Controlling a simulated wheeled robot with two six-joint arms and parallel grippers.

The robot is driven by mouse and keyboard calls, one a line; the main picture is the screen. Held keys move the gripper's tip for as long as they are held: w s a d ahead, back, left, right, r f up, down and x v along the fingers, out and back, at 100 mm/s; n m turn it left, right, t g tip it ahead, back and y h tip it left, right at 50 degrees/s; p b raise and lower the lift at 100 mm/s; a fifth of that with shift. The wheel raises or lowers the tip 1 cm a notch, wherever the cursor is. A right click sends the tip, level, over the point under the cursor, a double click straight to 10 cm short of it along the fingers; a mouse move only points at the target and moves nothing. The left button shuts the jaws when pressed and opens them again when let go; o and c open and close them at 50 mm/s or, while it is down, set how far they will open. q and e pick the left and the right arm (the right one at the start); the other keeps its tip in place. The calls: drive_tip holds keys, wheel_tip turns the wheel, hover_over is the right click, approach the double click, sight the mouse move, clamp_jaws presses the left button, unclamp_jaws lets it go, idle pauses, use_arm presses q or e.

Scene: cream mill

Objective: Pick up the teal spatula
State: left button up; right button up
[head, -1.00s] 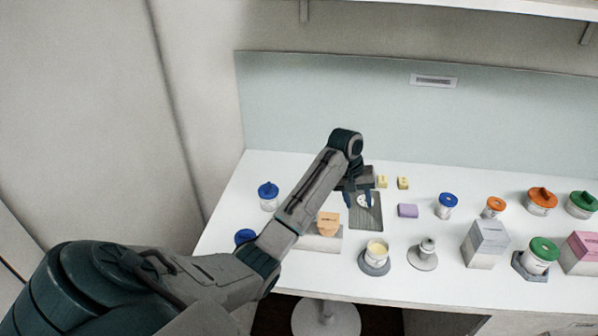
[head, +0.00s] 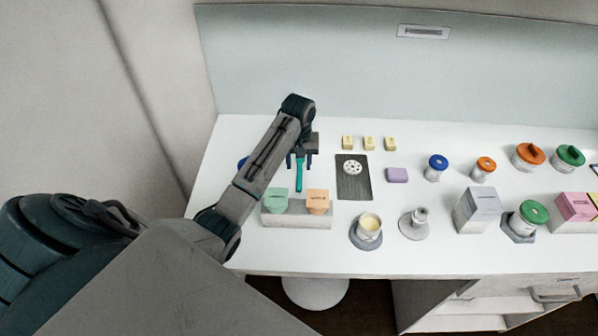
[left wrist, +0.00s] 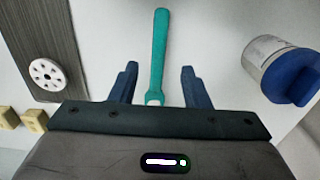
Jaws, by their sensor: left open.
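The teal spatula (head: 299,174) lies on the white table, just left of the dark grey mat in the head view. In the left wrist view its teal handle (left wrist: 158,55) runs up the picture, with its near end between my fingers. My left gripper (head: 300,160) is over the spatula with its jaws open. The two dark blue fingers also show in the left wrist view (left wrist: 158,75), one on each side of the handle and apart from it. My right gripper is not in view.
A block with a green and an orange piece (head: 297,219) stands in front of the spatula. The dark mat (head: 354,190) with a white perforated disc lies to its right. A blue-lidded jar (left wrist: 283,70) stands close by. Several jars and boxes fill the right side.

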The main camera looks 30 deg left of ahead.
sight(299, 175)
use_arm(q)
wheel_tip(299, 175, down, 4)
drive_tip(key=shift+d+r+p, duration=0.1)
drive_tip(key=shift+d+p, duration=0.05)
drive_tip(key=shift+p, duration=1.05)
drive_tip(key=shift+w+f, duration=0.15)
drive_tip(key=shift+f, duration=0.35)
drive_tip(key=shift+r, duration=0.1)
clamp_jaws()
